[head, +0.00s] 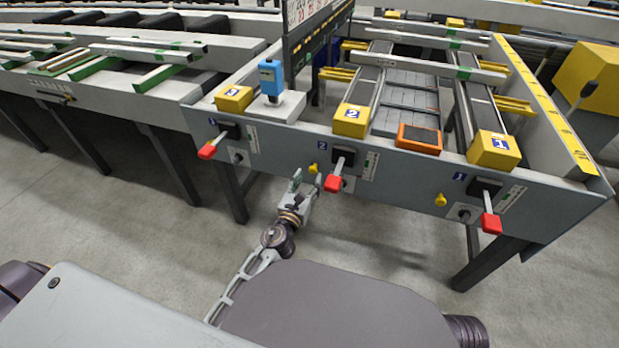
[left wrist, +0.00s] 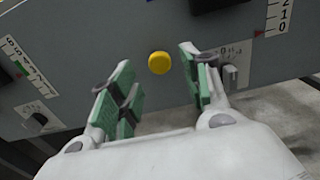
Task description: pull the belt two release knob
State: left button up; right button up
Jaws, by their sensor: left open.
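The belt two release knob (head: 313,169) is a small yellow knob on the grey front panel, just left of the lever under the yellow block marked 2 (head: 351,120). In the left wrist view the knob (left wrist: 159,63) shows round and face-on, between and beyond my green-padded fingertips. My left gripper (head: 307,182) is open and empty in front of the panel, just below the knob in the head view. The fingers are apart on either side of the knob, with no contact visible. My right gripper is not in view.
Red-handled levers stick out of the panel: the belt two lever (head: 334,182) close right of my gripper, another at left (head: 208,150), and one at right (head: 491,222). A second yellow knob (head: 440,199) sits by the block marked 1 (head: 493,150). Floor before the panel is clear.

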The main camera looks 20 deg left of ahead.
pick_arm(q)
jog(key=shift+s+a, duration=0.1)
jog(key=shift+s, duration=1.85)
